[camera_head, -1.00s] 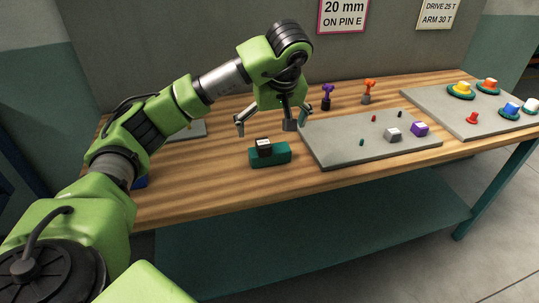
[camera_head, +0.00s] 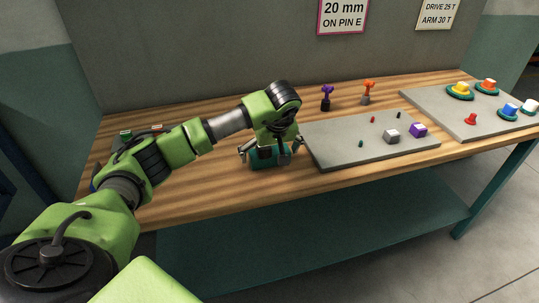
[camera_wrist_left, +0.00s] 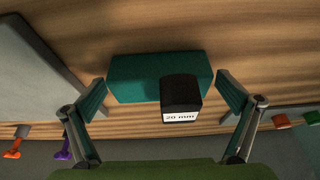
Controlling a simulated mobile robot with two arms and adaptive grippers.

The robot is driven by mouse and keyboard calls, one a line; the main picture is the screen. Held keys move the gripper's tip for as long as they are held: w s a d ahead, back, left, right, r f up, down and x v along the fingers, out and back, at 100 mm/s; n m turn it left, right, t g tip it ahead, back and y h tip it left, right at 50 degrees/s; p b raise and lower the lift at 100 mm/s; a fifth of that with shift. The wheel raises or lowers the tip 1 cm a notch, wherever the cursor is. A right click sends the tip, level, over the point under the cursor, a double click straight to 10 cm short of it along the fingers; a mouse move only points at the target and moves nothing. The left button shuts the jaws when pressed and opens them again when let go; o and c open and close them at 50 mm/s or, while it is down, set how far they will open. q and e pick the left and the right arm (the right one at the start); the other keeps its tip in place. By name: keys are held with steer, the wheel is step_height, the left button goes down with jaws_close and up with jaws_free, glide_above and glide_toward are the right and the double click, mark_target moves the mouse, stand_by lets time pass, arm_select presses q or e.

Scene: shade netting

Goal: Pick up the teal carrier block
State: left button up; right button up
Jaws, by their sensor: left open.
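The teal carrier block (camera_head: 262,161) lies on the wooden bench, partly hidden by my left gripper in the head view. The wrist view shows the teal block (camera_wrist_left: 140,78) with a black piece (camera_wrist_left: 181,92) on it that bears a white "20 mm" label. My left gripper (camera_head: 271,153) is over the block with its fingers spread. In the wrist view the open fingers of my left gripper (camera_wrist_left: 162,100) stand on either side of the block, with a gap on each side. My right gripper is in neither view.
A grey board (camera_head: 350,152) right of the block holds small pins, a grey block (camera_head: 391,136) and a purple block (camera_head: 418,130). Purple (camera_head: 326,97) and orange (camera_head: 368,91) tools stand behind. Another board (camera_head: 485,118) with coloured knobs lies far right. Bare wood lies in front.

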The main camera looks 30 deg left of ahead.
arm_select(q)
steer(key=c, duration=1.2)
steer(key=shift+r, duration=0.1)
